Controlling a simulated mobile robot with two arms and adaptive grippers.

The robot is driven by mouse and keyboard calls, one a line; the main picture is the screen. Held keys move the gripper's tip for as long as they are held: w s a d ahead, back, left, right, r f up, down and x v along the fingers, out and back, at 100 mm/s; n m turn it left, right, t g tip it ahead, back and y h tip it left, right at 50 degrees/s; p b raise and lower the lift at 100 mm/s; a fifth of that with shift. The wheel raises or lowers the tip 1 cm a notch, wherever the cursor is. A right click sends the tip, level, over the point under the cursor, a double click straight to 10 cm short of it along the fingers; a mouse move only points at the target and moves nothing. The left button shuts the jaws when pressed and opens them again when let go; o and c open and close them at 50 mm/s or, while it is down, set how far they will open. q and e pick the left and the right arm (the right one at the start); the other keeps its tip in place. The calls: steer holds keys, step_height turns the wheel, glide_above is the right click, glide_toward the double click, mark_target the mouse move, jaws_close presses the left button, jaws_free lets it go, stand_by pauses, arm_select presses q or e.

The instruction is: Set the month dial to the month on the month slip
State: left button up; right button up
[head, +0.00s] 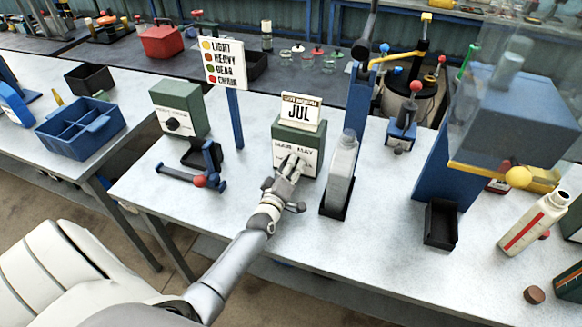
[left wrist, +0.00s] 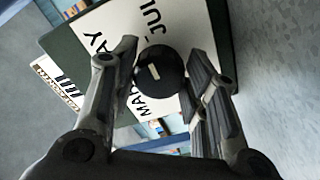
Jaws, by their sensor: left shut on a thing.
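The month dial's green box (head: 283,133) stands on the table with a white face reading MAR and MAY. The month slip (head: 301,113) on top reads JUL. My left gripper (head: 290,168) is at the lower front of the box and hides the knob in the head view. In the left wrist view the black round knob (left wrist: 160,74) sits between the fingers, which are shut on it. The knob carries a short pale mark; which month it points to I cannot tell. MAR, MAY and part of JUL show on the face (left wrist: 128,45). My right gripper is not in view.
A clear bottle (head: 341,160) in a dark tray stands just right of the box. A blue bracket with a red ball (head: 200,181) and a second green dial box (head: 180,108) stand left. A sign on a blue post (head: 225,65) rises behind.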

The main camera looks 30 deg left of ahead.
arm_select(q)
steer(key=shift+f, duration=0.1)
steer(key=o, duration=1)
steer(key=v, duration=1.2)
steer(key=shift+s, duration=0.1)
